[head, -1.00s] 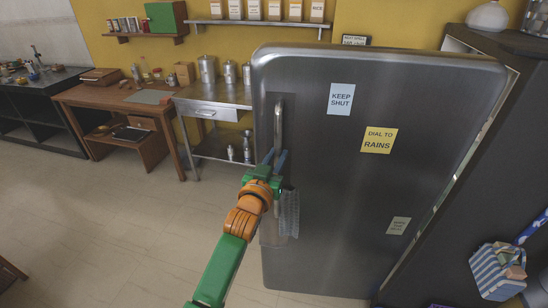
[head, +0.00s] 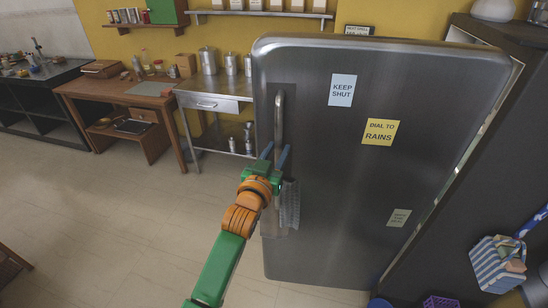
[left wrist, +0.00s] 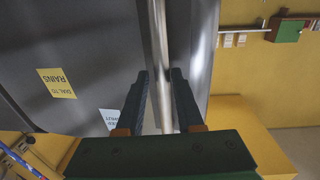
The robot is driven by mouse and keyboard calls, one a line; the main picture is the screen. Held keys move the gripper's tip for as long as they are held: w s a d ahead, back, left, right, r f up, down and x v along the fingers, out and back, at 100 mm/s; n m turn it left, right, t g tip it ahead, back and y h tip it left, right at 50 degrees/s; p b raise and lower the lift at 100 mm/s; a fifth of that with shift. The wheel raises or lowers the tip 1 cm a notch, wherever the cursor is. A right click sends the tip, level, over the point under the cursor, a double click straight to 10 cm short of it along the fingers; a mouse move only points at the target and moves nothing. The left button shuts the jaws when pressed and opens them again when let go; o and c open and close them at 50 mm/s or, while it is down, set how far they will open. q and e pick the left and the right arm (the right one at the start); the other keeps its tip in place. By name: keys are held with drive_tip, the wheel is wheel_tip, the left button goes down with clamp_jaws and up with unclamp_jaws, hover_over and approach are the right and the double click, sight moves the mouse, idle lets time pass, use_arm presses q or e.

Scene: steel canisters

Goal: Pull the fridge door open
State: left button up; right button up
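The steel fridge door (head: 340,190) stands swung out from the dark fridge body (head: 462,180), with a pale strip of the opening along its right edge. Its vertical bar handle (head: 279,115) is near the door's left edge; it also shows in the left wrist view (left wrist: 158,35). My left gripper (head: 275,156) is at the handle's lower part. In the left wrist view its two dark fingers (left wrist: 159,75) are apart, one on each side of the bar, with gaps visible. My right gripper is out of view.
A steel table (head: 212,100) and a wooden desk (head: 118,92) stand along the yellow wall at the left. A striped basket (head: 497,262) hangs at the right. The floor (head: 110,230) left of the door is clear.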

use_arm(q)
drive_tip(key=v, duration=0.5)
drive_tip(key=shift+s+a+b, duration=0.1)
drive_tip(key=shift+s+b, duration=0.2)
drive_tip(key=shift+s, duration=0.1)
drive_tip(key=s+a+f+g+y, duration=0.1)
drive_tip(key=s+a+f+g, duration=0.15)
drive_tip(key=f, duration=0.75)
drive_tip(key=s+a+f+g+y, duration=0.1)
drive_tip(key=s+f+g, duration=0.25)
drive_tip(key=f, duration=0.75)
drive_tip(key=s+a+f+g+y, duration=0.1)
drive_tip(key=s+f+g, duration=0.15)
drive_tip(key=f, duration=0.75)
drive_tip(key=s+a+f+g, duration=0.3)
drive_tip(key=s+a+f, duration=0.1)
drive_tip(key=s+f, duration=0.8)
drive_tip(key=s+a+f+g+y, duration=0.1)
drive_tip(key=s+a+f+g, duration=0.1)
drive_tip(key=s, duration=0.9)
drive_tip(key=s+a+f+g+y, duration=0.1)
drive_tip(key=s+a+f+g, duration=0.2)
drive_tip(key=s, duration=0.9)
drive_tip(key=shift+a+f+n, duration=0.4)
drive_tip(key=shift+a+f, duration=0.5)
drive_tip(key=shift+f, duration=0.1)
